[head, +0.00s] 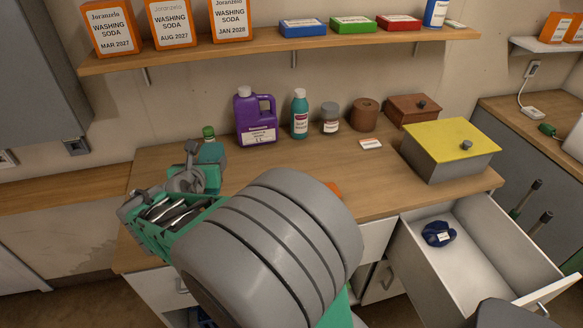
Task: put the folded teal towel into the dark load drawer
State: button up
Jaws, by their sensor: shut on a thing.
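My gripper (188,180) is at the left of the counter, partly hidden by my large grey arm. It is shut on a teal thing (211,178) that appears to be the folded teal towel; only a small part shows. It is held in front of a green-capped bottle (208,133), over the counter's left part. A pulled-out drawer (480,218) with pale walls stands at the lower right, well away from my gripper. A dark blue bundle with a white label (438,234) lies in it. I cannot read a drawer label.
The wooden counter (300,178) holds a purple jug (256,118), a teal bottle (299,114), jars and a yellow-lidded box (450,141) above the open drawer. A shelf (280,50) with boxes overhangs the back. The drawer's near part looks empty.

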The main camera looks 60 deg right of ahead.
jog(key=s+d+r+m+g+h+b, duration=0.1)
jog(key=s+d+m+g, duration=0.3)
jog(key=s+d, duration=0.5)
jog(key=s+d+m+g+h+b, duration=0.1)
jog(key=s+d+m+g, duration=0.25)
jog(key=s+d, duration=0.6)
jog(key=w+d+f, duration=0.1)
jog(key=d+f, duration=0.2)
jog(key=w+d+f, duration=0.2)
jog(key=d+f, duration=0.1)
jog(key=w+d+f, duration=0.2)
jog(key=d+f, duration=0.1)
jog(key=shift+f, duration=0.25)
notch_tip(320, 180, down, 3)
jog(key=shift+w+f+p, duration=0.15)
jog(key=shift+p, duration=0.15)
jog(key=o, duration=1.7)
jog(key=shift+f, duration=0.1)
jog(key=shift+c, duration=0.2)
